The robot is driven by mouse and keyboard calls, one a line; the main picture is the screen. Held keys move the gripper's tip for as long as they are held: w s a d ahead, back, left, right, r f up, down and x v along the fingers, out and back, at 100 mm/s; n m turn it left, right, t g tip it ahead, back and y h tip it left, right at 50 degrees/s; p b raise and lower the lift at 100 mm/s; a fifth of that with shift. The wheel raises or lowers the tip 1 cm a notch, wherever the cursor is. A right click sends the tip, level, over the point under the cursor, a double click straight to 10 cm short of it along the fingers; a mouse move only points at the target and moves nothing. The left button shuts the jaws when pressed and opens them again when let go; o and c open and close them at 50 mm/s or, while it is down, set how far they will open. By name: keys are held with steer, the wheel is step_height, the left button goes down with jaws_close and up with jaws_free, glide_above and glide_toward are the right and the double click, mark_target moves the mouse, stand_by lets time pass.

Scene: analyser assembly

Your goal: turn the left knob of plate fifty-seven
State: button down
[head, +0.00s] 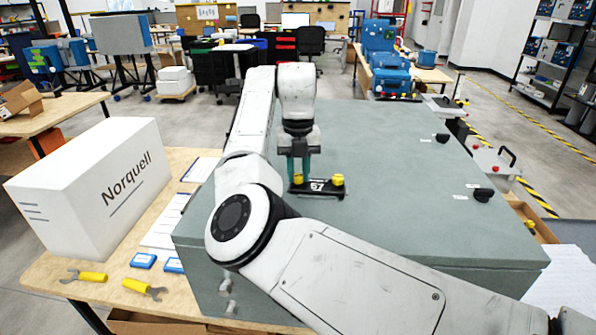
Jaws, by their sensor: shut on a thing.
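A black plate with white digits (317,188), which look like 57 seen upside down, lies on the top of the grey-green analyser cabinet (390,190). It has two yellow knobs. The knob at the picture's left (297,180) is directly under my gripper (298,174), and the fingers partly hide it. The other yellow knob (338,180) stands free at the right end of the plate. My gripper points down with its teal fingers shut on the left knob. How far the knob is turned is too small to tell.
A white box marked Norquell (95,188) stands on the wooden table (60,265) to the left. Wrenches with yellow handles (145,289) lie before it. Black knobs (483,195) stick up from the cabinet's right side. The cabinet top around the plate is mostly clear.

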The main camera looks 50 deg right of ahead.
mark_target(298, 175)
steer(key=c, duration=0.9)
jaws_free()
steer(key=shift+r+p, duration=1.3)
steer(key=shift+r, duration=4.15)
